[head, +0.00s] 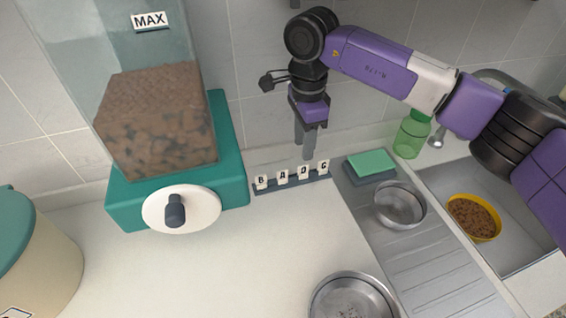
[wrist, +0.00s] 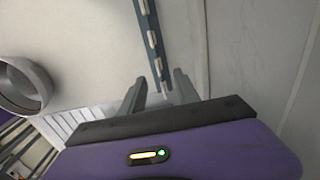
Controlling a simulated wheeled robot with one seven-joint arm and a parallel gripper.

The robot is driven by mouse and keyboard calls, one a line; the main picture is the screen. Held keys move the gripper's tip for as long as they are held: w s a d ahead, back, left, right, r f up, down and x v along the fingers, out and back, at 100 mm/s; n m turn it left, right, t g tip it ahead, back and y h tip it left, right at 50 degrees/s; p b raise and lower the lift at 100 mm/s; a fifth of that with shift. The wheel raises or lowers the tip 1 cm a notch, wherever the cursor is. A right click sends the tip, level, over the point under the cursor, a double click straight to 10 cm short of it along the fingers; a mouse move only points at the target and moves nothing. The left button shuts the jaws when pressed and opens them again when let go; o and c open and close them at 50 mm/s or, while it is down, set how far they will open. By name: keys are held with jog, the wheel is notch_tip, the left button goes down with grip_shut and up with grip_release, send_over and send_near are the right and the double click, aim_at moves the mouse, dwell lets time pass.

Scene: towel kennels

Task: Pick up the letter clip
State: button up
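Several white letter clips stand in a row on a dark narrow rail (head: 292,184) at the back of the counter. From left to right they read B (head: 262,182), A (head: 282,177), D (head: 303,171) and what looks like C or G (head: 323,166). My gripper (head: 304,152) points down above the right half of the row, near the D clip. In the wrist view my gripper (wrist: 160,84) has its two fingers apart with nothing held between them. The rail (wrist: 151,32) runs up from the gap between the fingertips, and its clips appear edge-on, letters unreadable.
A teal food dispenser (head: 232,150) with a knob stands left of the rail. A green sponge (head: 370,162), a metal bowl (head: 399,204) and a green bottle (head: 411,134) are to the right, near the sink (head: 500,262). Another metal bowl (head: 352,300) is in front. The counter's middle is clear.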

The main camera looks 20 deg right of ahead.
aim_at(304, 166)
jog(key=shift+f+p, duration=0.3)
jog(key=shift+f, duration=1.3)
jog(key=shift+s+d+f+p, duration=0.15)
jog(key=shift+f+p, duration=0.35)
jog(key=shift+f, duration=1.75)
grip_shut()
